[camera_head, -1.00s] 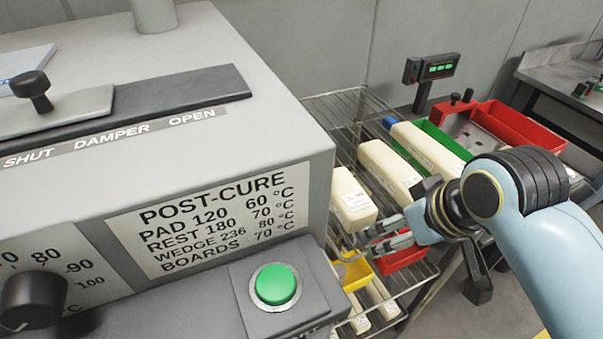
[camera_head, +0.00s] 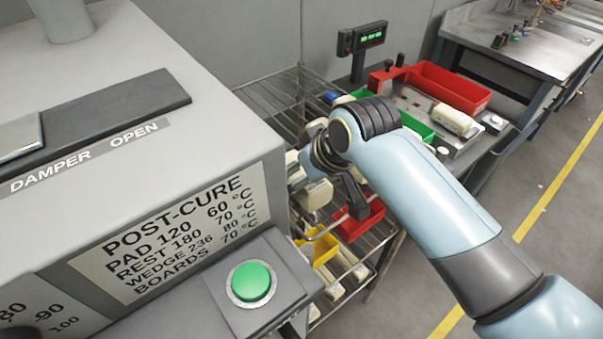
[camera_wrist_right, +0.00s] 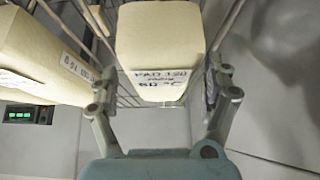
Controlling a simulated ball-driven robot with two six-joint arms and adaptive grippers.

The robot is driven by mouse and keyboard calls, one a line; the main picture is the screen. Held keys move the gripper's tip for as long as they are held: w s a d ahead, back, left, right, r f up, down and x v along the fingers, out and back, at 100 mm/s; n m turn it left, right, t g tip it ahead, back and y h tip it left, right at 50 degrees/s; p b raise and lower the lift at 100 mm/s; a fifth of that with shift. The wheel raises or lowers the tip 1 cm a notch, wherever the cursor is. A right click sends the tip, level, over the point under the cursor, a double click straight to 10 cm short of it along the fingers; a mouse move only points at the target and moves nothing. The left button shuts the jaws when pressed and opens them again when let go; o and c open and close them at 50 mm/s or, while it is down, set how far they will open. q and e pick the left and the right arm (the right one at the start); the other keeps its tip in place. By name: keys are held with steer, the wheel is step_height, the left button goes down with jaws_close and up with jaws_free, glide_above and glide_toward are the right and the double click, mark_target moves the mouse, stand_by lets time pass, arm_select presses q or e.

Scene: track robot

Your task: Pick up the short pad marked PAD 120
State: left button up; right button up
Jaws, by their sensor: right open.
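The short cream pad marked PAD 120 (camera_wrist_right: 160,45) lies between the two spread fingers of my right gripper (camera_wrist_right: 160,85) in the right wrist view. Its label faces the gripper and also reads 60 °C. The fingers stand at either side of its near end, and I cannot tell whether they touch it. In the head view a cream block (camera_head: 314,197), which looks like this pad, shows on the wire rack below my right wrist. My right gripper (camera_head: 297,168) is partly hidden there. My left gripper is not in view.
A second cream block (camera_wrist_right: 45,55) lies close to the left in the wrist view. Yellow (camera_head: 322,248) and red (camera_head: 362,222) bins sit on the wire rack (camera_head: 275,95). The grey oven (camera_head: 130,120) borders the rack on the left. A scale display (camera_head: 362,38) stands behind.

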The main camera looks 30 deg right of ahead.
steer(key=shift+w+f, duration=0.15)
steer(key=shift+f, duration=0.15)
steer(key=c, duration=1.3)
steer(key=shift+o, duration=0.2)
steer(key=shift+r, duration=0.1)
